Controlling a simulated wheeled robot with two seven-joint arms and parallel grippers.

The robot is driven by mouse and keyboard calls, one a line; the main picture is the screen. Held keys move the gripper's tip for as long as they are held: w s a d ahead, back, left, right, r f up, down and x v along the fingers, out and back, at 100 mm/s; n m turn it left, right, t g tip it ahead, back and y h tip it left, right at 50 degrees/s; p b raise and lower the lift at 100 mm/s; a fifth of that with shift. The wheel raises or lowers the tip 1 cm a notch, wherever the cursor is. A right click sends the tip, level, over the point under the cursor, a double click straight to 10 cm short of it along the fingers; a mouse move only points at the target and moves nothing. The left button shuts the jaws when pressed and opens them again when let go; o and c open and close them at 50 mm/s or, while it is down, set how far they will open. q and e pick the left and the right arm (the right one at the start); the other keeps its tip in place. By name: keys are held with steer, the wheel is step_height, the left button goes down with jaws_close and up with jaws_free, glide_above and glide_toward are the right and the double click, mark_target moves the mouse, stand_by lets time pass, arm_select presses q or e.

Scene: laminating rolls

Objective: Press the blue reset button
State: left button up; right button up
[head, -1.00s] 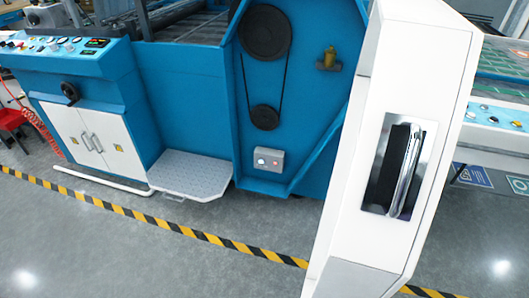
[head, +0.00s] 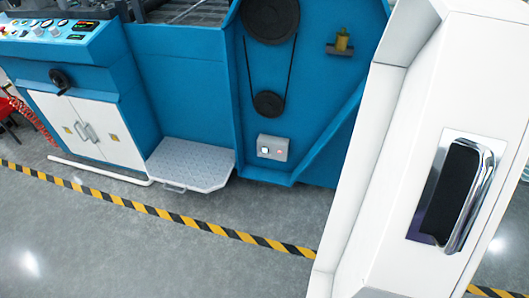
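No blue button can be made out for sure. A control panel (head: 55,36) with several small buttons, dials and a display sits on top of the blue machine at the upper left; its buttons are too small to tell a blue one. Neither of my grippers is in view.
A large white panel with a recessed metal handle (head: 470,200) stands close on the right and hides what is behind it. A grey step plate (head: 190,163) juts from the machine's foot. Yellow-black floor tape (head: 165,213) runs in front. The grey floor (head: 130,245) is clear.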

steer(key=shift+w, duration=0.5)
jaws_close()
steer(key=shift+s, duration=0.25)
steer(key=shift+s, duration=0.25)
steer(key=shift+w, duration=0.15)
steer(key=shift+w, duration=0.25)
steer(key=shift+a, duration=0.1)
